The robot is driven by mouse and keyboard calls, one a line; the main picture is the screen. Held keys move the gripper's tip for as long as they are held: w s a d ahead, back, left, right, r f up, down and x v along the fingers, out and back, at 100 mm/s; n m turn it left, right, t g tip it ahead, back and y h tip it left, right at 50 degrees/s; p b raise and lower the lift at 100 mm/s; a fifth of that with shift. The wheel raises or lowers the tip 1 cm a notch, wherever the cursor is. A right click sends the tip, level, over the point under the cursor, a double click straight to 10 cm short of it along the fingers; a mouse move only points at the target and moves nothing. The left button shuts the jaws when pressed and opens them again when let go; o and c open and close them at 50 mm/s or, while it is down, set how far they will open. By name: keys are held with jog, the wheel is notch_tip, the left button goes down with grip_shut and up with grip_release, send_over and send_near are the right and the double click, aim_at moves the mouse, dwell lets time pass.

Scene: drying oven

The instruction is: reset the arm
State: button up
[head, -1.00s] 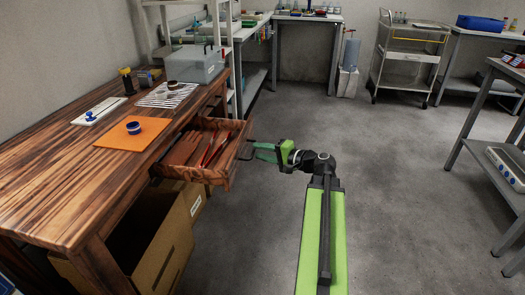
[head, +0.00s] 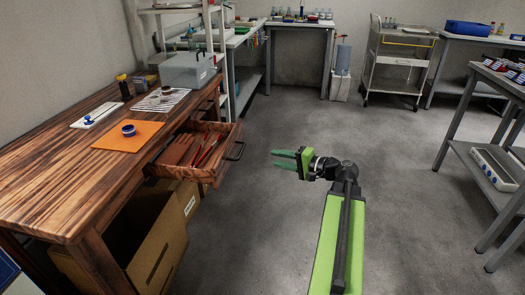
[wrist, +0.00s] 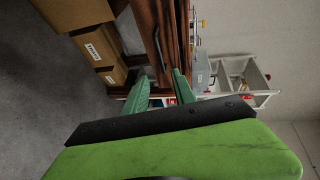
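My gripper (head: 274,159) is at the end of my green arm, out over the grey floor to the right of the open drawer. Its two green fingers point left toward the drawer and are apart, with nothing between them. In the wrist view my gripper (wrist: 160,85) also shows its fingers spread and empty. The wooden drawer (head: 222,170) is pulled out of the wooden bench, with red and brown items inside. Its dark handle (head: 238,151) stands clear of my fingers, with a gap between.
The wooden bench (head: 60,185) stands at the left with an orange mat (head: 110,143) on it. Cardboard boxes (head: 160,240) sit below. A grey table (head: 490,160) is at the right, a trolley (head: 395,75) at the back. The middle floor is free.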

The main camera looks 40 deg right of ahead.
jog(key=w+a+f+n+g+y, duration=0.1)
jog(key=w+a+f+n+g, duration=0.15)
jog(key=a, duration=0.35)
jog(key=w+a+f+n+g+y, duration=0.1)
jog(key=a+f+g, duration=0.1)
jog(key=a+f, duration=0.3)
jog(key=s+a+f+n+g+h, duration=0.2)
jog(key=a+f+n+g, duration=0.15)
jog(key=a, duration=0.45)
jog(key=s+a+f+n+g+h, duration=0.25)
jog(key=a+f, duration=0.25)
jog(key=a, duration=0.3)
jog(key=s+a+f+n+g+h, duration=0.1)
jog(key=a+f+n+g+h, duration=0.25)
jog(key=a, duration=0.45)
notch_tip(320, 180, up, 37)
jog(key=p, duration=3.7)
jog(key=shift+s+g, duration=0.15)
jog(key=shift+g, duration=0.25)
